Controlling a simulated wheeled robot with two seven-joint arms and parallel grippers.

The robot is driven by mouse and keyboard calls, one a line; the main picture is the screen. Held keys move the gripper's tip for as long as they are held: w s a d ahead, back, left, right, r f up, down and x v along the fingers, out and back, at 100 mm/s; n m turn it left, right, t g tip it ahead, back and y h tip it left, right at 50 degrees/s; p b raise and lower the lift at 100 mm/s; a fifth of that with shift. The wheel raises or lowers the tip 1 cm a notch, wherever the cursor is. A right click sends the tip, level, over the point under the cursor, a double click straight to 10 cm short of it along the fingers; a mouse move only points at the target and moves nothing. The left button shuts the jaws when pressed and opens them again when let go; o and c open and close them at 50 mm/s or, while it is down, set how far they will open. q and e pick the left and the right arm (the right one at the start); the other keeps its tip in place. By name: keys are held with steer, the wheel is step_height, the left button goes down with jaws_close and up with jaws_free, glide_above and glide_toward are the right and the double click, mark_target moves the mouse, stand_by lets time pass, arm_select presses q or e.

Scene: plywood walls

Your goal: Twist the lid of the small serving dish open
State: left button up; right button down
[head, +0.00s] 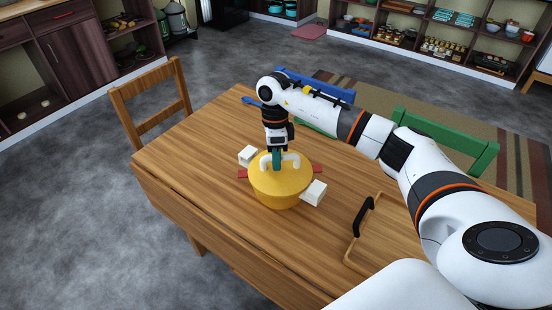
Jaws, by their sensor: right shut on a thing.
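The small serving dish (281,199) is a round yellow pot with a yellow lid (262,180), standing on the wooden table. A white arched handle (293,158) stands on top of the lid. My right gripper (277,163) points straight down from above and is shut on this handle, with its teal fingers over the middle of it. The lid sits on the dish, and I cannot tell whether it is turned. Red tabs (242,173) stick out on both sides of the dish. My left gripper is not in view.
White blocks (315,192) stand against the dish at front right and back left. A black-and-wood handled thing (362,222) lies to the right on the table (210,200). A blue utensil (250,101) lies behind. Wooden (150,105), blue and green chairs surround the table. Its left front is clear.

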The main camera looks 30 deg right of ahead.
steer(key=c, duration=1.3)
jaws_free()
steer(key=shift+o, duration=0.2)
step_height(320, 180, up, 12)
steer(key=w+d+b, duration=0.1)
steer(key=w, duration=0.1)
steer(key=shift+d+f, duration=0.1)
steer(key=shift+f, duration=0.1)
